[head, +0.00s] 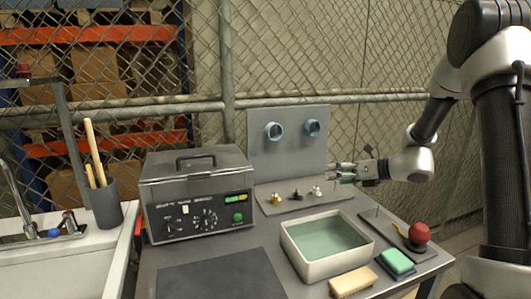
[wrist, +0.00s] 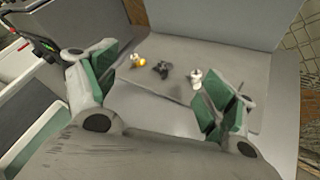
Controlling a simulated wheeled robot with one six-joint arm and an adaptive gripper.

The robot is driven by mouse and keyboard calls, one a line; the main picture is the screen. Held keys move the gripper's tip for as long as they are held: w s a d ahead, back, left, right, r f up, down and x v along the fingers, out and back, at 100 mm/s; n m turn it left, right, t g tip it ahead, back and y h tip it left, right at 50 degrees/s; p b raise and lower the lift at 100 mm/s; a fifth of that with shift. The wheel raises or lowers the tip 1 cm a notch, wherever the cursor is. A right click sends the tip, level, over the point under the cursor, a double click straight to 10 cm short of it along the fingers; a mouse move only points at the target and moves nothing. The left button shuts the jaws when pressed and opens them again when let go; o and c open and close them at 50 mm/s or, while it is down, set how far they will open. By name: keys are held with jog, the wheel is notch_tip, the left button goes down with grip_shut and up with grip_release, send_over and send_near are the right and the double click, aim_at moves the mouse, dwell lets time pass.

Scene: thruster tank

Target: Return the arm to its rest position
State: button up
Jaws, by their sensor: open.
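My arm reaches in from the right in the head view. My gripper (head: 342,173) is above the back right of the table, in front of the grey upright panel (head: 289,141). In the wrist view my gripper (wrist: 155,90) has its two green-padded fingers spread wide, with nothing between them. Three small fittings lie on a grey plate beyond the fingers: a brass one (head: 276,199), a dark one (head: 297,195) and a white one (head: 317,191). The white fitting (wrist: 196,78) appears close to the right finger in the wrist view; I cannot tell the gap.
A tank machine (head: 196,195) with a handled lid stands left of a water-filled tray (head: 326,243). A red ball (head: 419,233), a green sponge (head: 397,261) and a tan block (head: 353,282) sit at the right front. A dark mat (head: 222,279) lies bare in front.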

jog(key=s+n+g, duration=0.1)
jog(key=s+n, duration=0.2)
jog(key=s, duration=0.1)
jog(key=s+n+g+h, duration=0.1)
jog(key=s+n+g, duration=0.1)
jog(key=s+n, duration=0.1)
jog(key=s+n+g, duration=0.1)
jog(key=s+n, duration=0.3)
jog(key=shift+s+f+g, duration=0.2)
jog(key=shift+s+g, duration=0.1)
jog(key=shift+s, duration=0.1)
jog(key=s+d+n+g+h, duration=0.1)
jog(key=s+n, duration=0.1)
jog(key=s, duration=0.1)
jog(key=s+d+n+h, duration=0.1)
jog(key=s+n, duration=0.2)
jog(key=s+d+r+n+g+h, duration=0.1)
jog(key=s+n, duration=0.2)
jog(key=shift+s+d+g, duration=0.1)
jog(key=shift+s+g, duration=0.2)
jog(key=s+d+r+n+t+h, duration=0.1)
jog(key=s+d+r+n+h, duration=0.2)
jog(key=s+d+r+n, duration=0.1)
jog(key=s+d+r+n+t+h, duration=0.2)
jog(key=s+d+r+n+h, duration=0.2)
jog(key=s+n, duration=0.5)
notch_tip(320, 180, up, 2)
jog(key=shift+s+r, duration=0.25)
jog(key=shift+s, duration=0.65)
